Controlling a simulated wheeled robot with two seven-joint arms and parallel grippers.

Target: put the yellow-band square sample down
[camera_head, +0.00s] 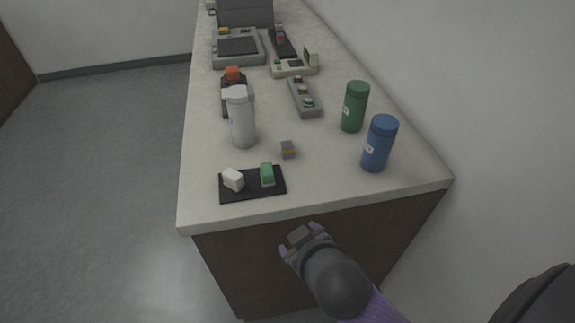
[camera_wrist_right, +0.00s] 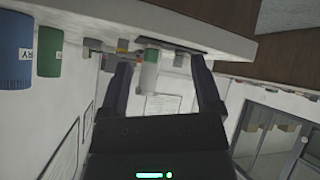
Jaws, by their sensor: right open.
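My right gripper (camera_head: 301,238) is in front of the counter's front edge, well short of the sample. Its fingers are apart in the right wrist view (camera_wrist_right: 162,68), with nothing visibly held. My left gripper is out of view.
The tray holds a white block (camera_head: 233,179) and a green-topped block (camera_head: 267,175). A green bottle (camera_head: 354,107) and a blue bottle (camera_head: 379,144) stand to the right, a white bottle (camera_head: 240,118) to the left. A grey holder (camera_head: 304,97) lies farther back.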

